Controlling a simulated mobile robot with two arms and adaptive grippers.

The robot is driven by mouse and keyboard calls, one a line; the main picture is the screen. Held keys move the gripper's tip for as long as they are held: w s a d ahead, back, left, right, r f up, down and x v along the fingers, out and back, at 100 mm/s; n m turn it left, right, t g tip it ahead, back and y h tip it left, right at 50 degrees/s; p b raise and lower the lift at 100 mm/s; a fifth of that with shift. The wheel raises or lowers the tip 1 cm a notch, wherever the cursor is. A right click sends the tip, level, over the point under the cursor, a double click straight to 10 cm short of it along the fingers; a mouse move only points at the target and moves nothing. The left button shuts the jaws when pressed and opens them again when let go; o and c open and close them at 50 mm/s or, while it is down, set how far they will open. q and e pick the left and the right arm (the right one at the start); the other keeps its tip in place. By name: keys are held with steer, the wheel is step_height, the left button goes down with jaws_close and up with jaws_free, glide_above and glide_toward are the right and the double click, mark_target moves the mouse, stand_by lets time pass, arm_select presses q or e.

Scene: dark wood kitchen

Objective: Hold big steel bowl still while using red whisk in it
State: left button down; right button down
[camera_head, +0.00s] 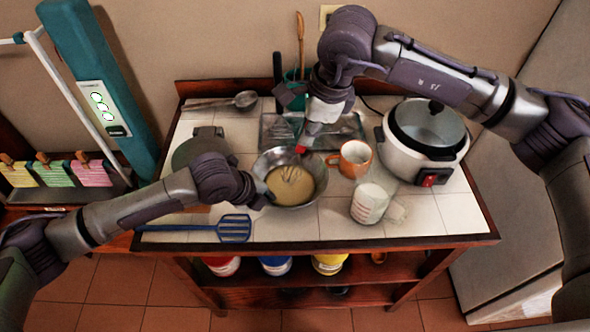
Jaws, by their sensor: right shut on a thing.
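The big steel bowl (307,201) stands on the tiled counter and holds a beige mixture. The red whisk (301,149) shows its red handle end above the bowl's far rim, and its wires dip into the mixture. My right gripper (309,132) is above the far side of the bowl, shut on the whisk's handle. My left gripper (266,194) is at the bowl's left rim. Its fingers are small and partly hidden by its own wrist, so I cannot tell whether they grip the rim.
An orange mug (355,160) and a white measuring cup (369,204) stand right of the bowl. A rice cooker (424,140) is farther right. A blue slotted spatula (234,229) lies at the front left. A dark round pan (190,152) is behind my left arm.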

steer(key=shift+r, duration=4.25)
steer(key=shift+r, duration=2)
arm_select(q)
steer(key=c, duration=1.2)
jaws_free()
steer(key=shift+c, duration=0.2)
steer(key=shift+r, duration=0.1)
steer(key=v, duration=1.1)
steer(key=shift+a+r, duration=0.2)
steer(key=shift+r, duration=0.15)
